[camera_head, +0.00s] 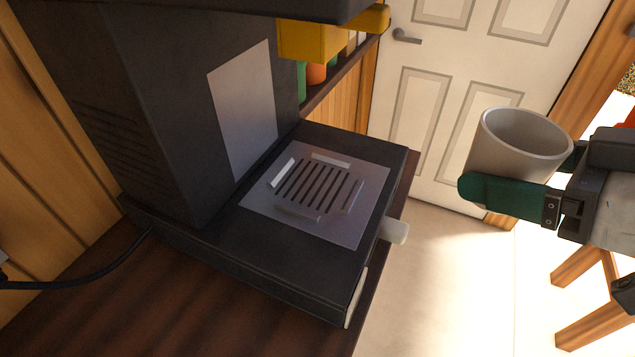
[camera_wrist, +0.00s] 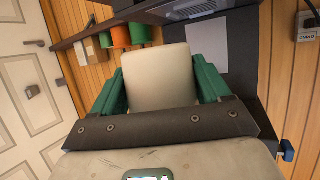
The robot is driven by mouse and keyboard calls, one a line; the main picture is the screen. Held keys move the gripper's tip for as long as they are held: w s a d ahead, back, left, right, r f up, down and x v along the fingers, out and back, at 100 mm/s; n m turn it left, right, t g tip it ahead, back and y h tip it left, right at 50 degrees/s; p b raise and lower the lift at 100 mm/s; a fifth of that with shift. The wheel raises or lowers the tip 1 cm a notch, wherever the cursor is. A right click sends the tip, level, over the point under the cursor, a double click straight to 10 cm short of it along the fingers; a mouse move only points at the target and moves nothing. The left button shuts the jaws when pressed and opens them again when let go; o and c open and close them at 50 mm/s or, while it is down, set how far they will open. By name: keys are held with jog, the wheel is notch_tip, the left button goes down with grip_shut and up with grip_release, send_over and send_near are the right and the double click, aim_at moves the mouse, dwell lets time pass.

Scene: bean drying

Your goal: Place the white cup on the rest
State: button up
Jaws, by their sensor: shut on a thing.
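The white cup (camera_head: 516,146) is upright, its open rim facing up, at the right of the head view. My gripper (camera_head: 516,190) is shut on it, with green fingers on its sides. In the wrist view the cup (camera_wrist: 160,77) sits between the two green fingers (camera_wrist: 160,92). The rest is the slotted silver plate (camera_head: 318,190) with raised bars around its slots, on the base of the black machine (camera_head: 340,150). It is empty. The cup is apart from it, to its right and in the air.
A yellow part (camera_head: 312,38) of the machine overhangs the plate's far side. A pale knob (camera_head: 394,230) sticks out of the base's right side. A black cable (camera_head: 80,284) lies on the dark wooden counter (camera_head: 190,300). Open floor lies between the counter and the white door (camera_head: 430,110).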

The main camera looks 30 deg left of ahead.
jog(key=shift+s+a+r, duration=0.15)
jog(key=shift+s+a, duration=0.05)
jog(key=shift+a, duration=0.15)
jog(key=p, duration=0.3)
send_over(317, 186)
notch_tip(317, 186, down, 2)
jog(key=shift+d+f, duration=0.1)
jog(key=shift+d, duration=0.05)
jog(key=shift+f, duration=2)
jog(key=shift+a+f+p, duration=0.2)
jog(key=shift+f+p, duration=0.1)
jog(key=shift+f, duration=0.15)
jog(key=shift+f, duration=0.1)
